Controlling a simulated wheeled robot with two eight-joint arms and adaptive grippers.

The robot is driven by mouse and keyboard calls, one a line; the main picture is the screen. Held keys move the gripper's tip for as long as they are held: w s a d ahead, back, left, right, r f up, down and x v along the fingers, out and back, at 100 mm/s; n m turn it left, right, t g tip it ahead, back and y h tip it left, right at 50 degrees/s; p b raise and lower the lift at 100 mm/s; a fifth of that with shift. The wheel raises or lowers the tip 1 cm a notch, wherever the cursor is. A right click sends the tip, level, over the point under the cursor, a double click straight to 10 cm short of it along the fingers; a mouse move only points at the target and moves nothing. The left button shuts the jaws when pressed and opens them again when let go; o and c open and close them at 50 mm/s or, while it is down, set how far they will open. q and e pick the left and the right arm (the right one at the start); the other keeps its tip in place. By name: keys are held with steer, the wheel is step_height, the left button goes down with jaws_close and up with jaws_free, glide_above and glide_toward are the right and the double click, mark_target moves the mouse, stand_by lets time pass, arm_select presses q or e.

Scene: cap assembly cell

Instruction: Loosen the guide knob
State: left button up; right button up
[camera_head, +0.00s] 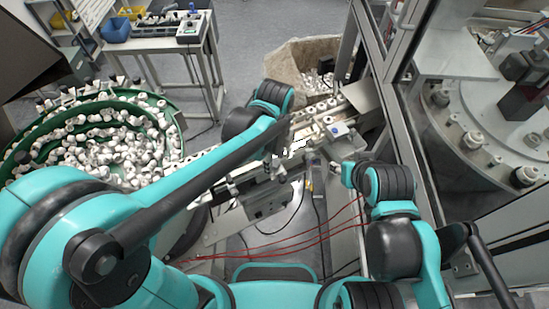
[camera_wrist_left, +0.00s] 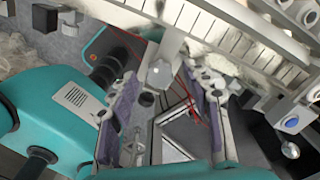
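My left gripper (camera_wrist_left: 163,84) is open in the left wrist view, with its two purple-padded fingers apart. A grey knob-like end on a bracket, which looks like the guide knob (camera_wrist_left: 160,73), shows between the fingertips; I see no clear contact. In the head view my left gripper (camera_head: 291,153) is over the conveyor guide, and the guide knob there is too small and covered to make out. My right arm stands to the right of the guide; its fingers cannot be made out.
A green bowl feeder (camera_head: 176,140) full of white caps is at the left. The conveyor rail (camera_head: 325,106) carries caps toward the machine frame at the right. Red cables (camera_head: 285,244) hang below.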

mark_target(275, 162)
arm_select(q)
step_height(275, 162, up, 12)
stand_by(0.6)
